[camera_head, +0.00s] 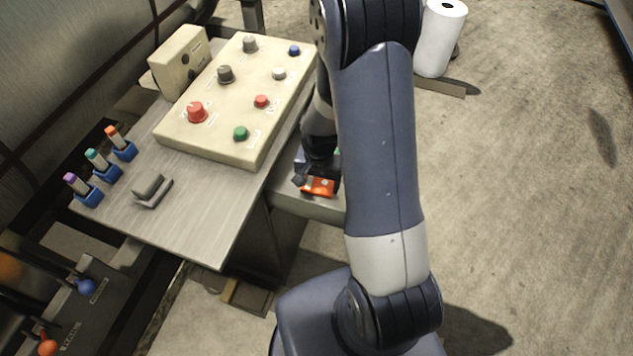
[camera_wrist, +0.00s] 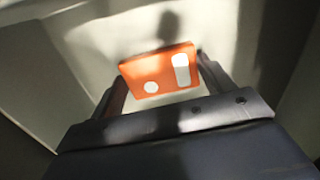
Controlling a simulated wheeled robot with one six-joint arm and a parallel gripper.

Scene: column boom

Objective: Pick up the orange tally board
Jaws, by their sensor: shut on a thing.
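The orange tally board (camera_wrist: 160,73) is a small orange block with a white round spot and a white bar on its face. In the wrist view it sits between the two fingers of my gripper (camera_wrist: 162,82), which is shut on it. In the head view the orange board (camera_head: 318,187) shows at the end of my arm, over a low grey surface (camera_head: 283,200) beside the table. My arm hides part of that surface. I cannot tell whether the board touches the surface below it.
A beige control panel (camera_head: 180,138) with several knobs and buttons stands on the metal table (camera_head: 215,215), left of my gripper. Several markers in blue holders (camera_head: 108,173) and a grey bracket (camera_head: 152,192) are on the table. A white roll (camera_head: 440,40) stands on the floor, back right. The right floor is mostly clear.

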